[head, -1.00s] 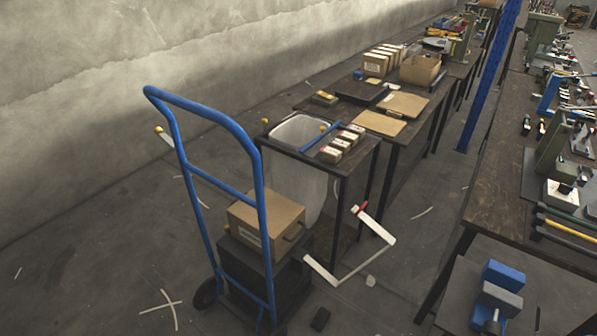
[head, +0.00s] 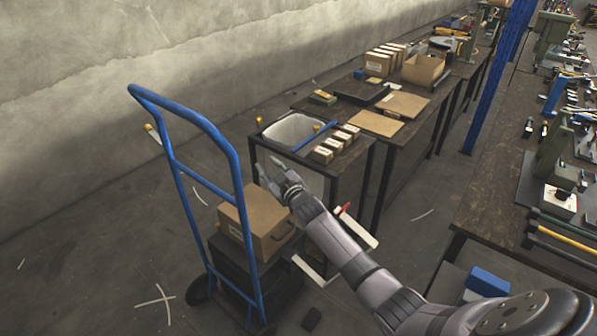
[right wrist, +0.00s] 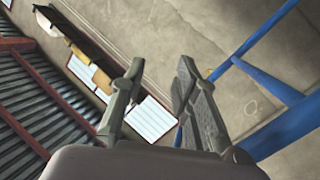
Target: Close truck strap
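The blue hand truck (head: 216,190) stands upright, carrying a cardboard box (head: 262,222) on top of a black box (head: 229,262). A white strap arm (head: 308,270) juts out to the right of the load. A white piece with a red end (head: 358,227) shows behind my right forearm, which hides part of the strap. My right gripper (head: 270,166) is open and empty, above and beyond the cardboard box. Its spread fingers also show in the right wrist view (right wrist: 158,82), with blue tubing beyond. My left gripper is not in view.
A dark table with a white bin (head: 290,131) and small boxes stands just behind my right gripper. A long workbench (head: 500,205) with tools runs along the right. Bare floor lies left of the truck.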

